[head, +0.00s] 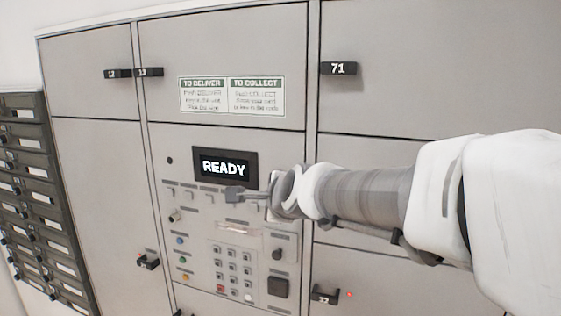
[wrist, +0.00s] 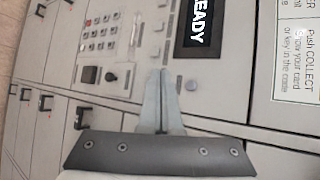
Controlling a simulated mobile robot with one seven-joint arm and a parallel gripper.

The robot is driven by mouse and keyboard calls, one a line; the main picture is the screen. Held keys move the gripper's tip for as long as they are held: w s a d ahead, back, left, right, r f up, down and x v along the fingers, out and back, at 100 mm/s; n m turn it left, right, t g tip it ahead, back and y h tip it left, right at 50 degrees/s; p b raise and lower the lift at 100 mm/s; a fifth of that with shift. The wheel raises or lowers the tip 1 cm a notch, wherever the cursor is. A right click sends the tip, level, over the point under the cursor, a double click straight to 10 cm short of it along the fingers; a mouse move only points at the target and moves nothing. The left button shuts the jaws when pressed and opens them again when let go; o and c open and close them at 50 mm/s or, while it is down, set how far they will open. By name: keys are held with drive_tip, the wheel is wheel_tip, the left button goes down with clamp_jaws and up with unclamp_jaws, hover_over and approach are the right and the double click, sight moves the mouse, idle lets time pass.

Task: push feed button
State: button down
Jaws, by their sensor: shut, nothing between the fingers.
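A grey locker wall holds a control panel (head: 200,225) with several small buttons, but no label reading feed is legible, so I cannot tell which is the feed button. A row of small pale buttons (head: 186,191) sits under the display (head: 225,164), which reads READY; part of this row also shows in the wrist view (wrist: 158,26). Coloured buttons, blue (head: 180,240), green (head: 183,261) and orange (head: 187,277), run down the panel's left side. My gripper (head: 236,193) is shut and empty, its tips in front of the panel just below the display. I cannot tell whether they touch it.
A keypad (head: 233,264) and a black square (head: 278,287) are lower on the panel. Locker doors with black numbered handles, such as 71 (head: 338,68), surround it. Dark mailboxes (head: 36,190) stand at the left. An instruction sign (head: 231,97) hangs above the display.

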drive_tip(key=shift+w+a+r+m, duration=0.3)
drive_tip(key=shift+w+m, duration=0.05)
drive_tip(key=shift+m, duration=0.05)
drive_tip(key=shift+w+f, duration=0.1)
drive_tip(key=w+d+b, duration=0.3)
drive_tip(key=w+b, duration=0.2)
drive_tip(key=w, duration=0.3)
drive_tip(key=shift+b, duration=0.4)
idle(1.7)
drive_tip(key=shift+w+d, duration=0.2)
drive_tip(key=shift+w, duration=0.25)
